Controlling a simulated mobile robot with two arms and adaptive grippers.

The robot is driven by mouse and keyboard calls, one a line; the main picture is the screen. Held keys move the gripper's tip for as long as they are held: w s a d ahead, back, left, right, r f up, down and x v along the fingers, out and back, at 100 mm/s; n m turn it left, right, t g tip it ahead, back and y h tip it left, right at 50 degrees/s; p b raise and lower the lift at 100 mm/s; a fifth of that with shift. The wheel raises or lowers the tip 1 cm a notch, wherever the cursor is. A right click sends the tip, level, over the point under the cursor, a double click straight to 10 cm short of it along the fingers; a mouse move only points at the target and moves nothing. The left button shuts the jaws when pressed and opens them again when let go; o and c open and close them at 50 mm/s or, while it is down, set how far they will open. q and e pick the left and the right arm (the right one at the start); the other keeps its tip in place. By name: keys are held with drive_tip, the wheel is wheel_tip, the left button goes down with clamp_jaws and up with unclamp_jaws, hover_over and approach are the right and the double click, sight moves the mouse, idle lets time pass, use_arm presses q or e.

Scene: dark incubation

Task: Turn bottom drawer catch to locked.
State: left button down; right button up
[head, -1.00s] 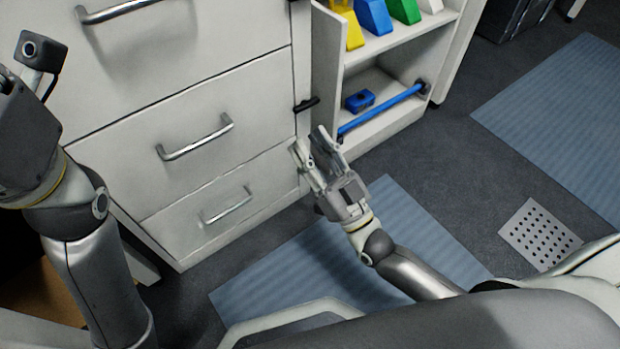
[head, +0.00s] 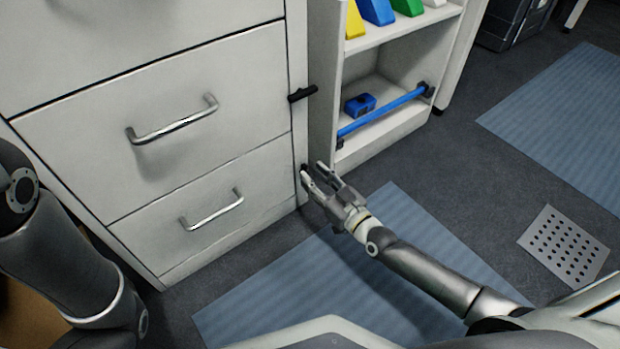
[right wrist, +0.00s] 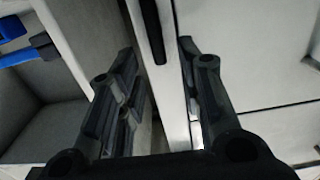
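The bottom drawer (head: 205,222) is shut, a white front with a silver bar handle, low in the white cabinet. Its catch (right wrist: 152,30) appears in the right wrist view as a dark elongated bar on the pale cabinet edge strip, near the top and lying along the strip. In the head view only a small dark bit shows by the fingertips; my gripper hides the rest. My right gripper (head: 315,172) is open at the cabinet's right edge, its fingers (right wrist: 155,100) spread on either side of the strip, apart from the catch. My left gripper is out of view.
Another black catch (head: 302,93) sits higher on the edge strip, lying crosswise. Right of the cabinet stands an open shelf (head: 395,122) with a blue bar (head: 385,110) across its front. Blue mats (head: 300,295) and a perforated plate (head: 563,245) lie on the floor.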

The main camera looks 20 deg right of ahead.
drive_tip(key=shift+b+x, duration=0.45)
drive_tip(key=shift+x, duration=0.9)
clamp_jaws()
